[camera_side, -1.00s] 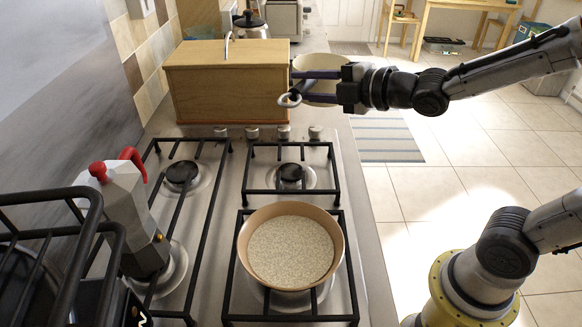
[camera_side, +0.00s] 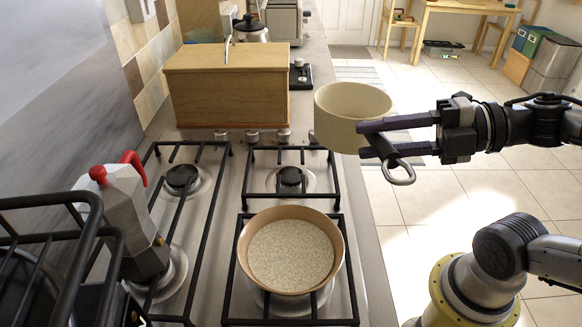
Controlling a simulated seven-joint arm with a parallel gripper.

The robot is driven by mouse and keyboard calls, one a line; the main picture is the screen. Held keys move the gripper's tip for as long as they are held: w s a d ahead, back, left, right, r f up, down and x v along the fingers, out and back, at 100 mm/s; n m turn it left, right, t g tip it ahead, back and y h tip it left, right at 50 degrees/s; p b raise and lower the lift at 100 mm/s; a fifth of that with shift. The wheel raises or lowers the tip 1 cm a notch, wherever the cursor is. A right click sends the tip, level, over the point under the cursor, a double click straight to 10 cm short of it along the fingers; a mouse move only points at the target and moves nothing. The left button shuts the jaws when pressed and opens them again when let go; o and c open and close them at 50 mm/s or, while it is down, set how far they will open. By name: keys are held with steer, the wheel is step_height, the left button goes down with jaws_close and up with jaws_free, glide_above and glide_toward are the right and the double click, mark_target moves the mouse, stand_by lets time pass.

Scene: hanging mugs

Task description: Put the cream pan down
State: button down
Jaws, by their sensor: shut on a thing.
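The cream pan (camera_side: 350,106) is a round, open pan held in the air, right of the wooden box and above the stove's right edge. My gripper (camera_side: 372,140) comes in from the right and is shut on the pan's near right side. A grey ring (camera_side: 401,172) hangs just below the fingers. The pan looks roughly level. The exact grip point on it is partly hidden by the fingers.
The stove (camera_side: 222,270) has black grates. The front right burner bears a tan pan (camera_side: 291,250) with pale grainy contents. The back right burner (camera_side: 290,178) is bare. A moka pot (camera_side: 131,222) stands at left. A wooden box (camera_side: 228,90) stands behind the stove.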

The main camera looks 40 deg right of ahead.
mark_target(327, 141)
steer(key=shift+s+d+r+t+h, duration=0.3)
steer(key=shift+d+r+h, duration=0.05)
steer(key=shift+d+h, duration=0.1)
steer(key=shift+w+a+m, duration=0.1)
steer(key=shift+w+m, duration=0.3)
steer(key=shift+w, duration=0.35)
steer(key=shift+w+a+f, duration=0.25)
steer(key=shift+w+f, duration=0.15)
steer(key=x, duration=0.4)
steer(key=d+f+x, duration=0.1)
steer(key=x, duration=0.1)
steer(key=shift+w+a+f, duration=0.15)
steer(key=shift+w, duration=0.15)
steer(key=w+a+f, duration=0.2)
steer(key=w+f, duration=0.3)
steer(key=f, duration=0.4)
steer(key=shift+a+f, duration=0.1)
steer(key=shift+f, duration=0.1)
